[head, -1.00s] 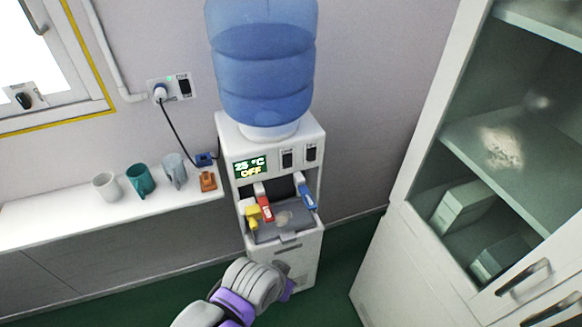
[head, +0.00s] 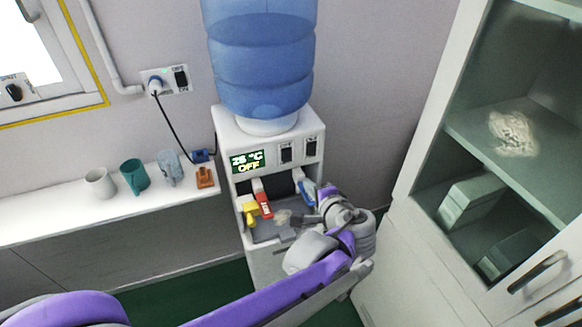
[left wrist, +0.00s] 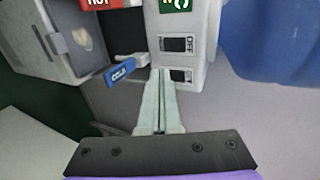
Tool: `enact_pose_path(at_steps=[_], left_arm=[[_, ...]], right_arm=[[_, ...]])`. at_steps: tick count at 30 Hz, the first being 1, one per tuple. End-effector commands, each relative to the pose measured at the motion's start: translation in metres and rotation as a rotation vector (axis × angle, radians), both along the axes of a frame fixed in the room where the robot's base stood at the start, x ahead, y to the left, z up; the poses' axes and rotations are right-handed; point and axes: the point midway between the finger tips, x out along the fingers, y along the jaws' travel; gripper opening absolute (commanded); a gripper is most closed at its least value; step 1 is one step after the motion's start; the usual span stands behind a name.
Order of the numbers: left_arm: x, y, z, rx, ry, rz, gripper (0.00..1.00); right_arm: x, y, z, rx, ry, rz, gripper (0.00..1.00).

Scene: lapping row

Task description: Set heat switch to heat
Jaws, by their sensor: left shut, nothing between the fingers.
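My left gripper (head: 303,218) is shut and empty, in front of the dispenser below the switches. It also shows in the left wrist view (left wrist: 161,75); contact cannot be told. My right gripper is out of view.
Cups (head: 134,176) stand on the left shelf. A glass-door cabinet (head: 405,225) stands at the right.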

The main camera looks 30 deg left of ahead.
Motion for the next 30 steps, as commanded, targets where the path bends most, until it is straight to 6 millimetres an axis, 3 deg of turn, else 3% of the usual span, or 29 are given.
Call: enact_pose_path(at_steps=[9, 14, 26, 30], left_arm=[[0.001, 0.002, 0.0, 0.001, 0.0, 0.001, 0.0], [0.009, 0.013, -0.006, 0.0, 0.0, 0.004, 0.0], [0.058, 0.07, -0.04, 0.0, -0.001, 0.006, 0.0], [0.072, 0.087, -0.042, 0.001, 0.0, 0.004, 0.0]], right_arm=[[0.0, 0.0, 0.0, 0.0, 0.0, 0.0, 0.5], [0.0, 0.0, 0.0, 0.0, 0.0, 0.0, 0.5], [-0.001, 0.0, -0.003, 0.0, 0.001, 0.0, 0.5], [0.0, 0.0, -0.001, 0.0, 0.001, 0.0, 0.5]])
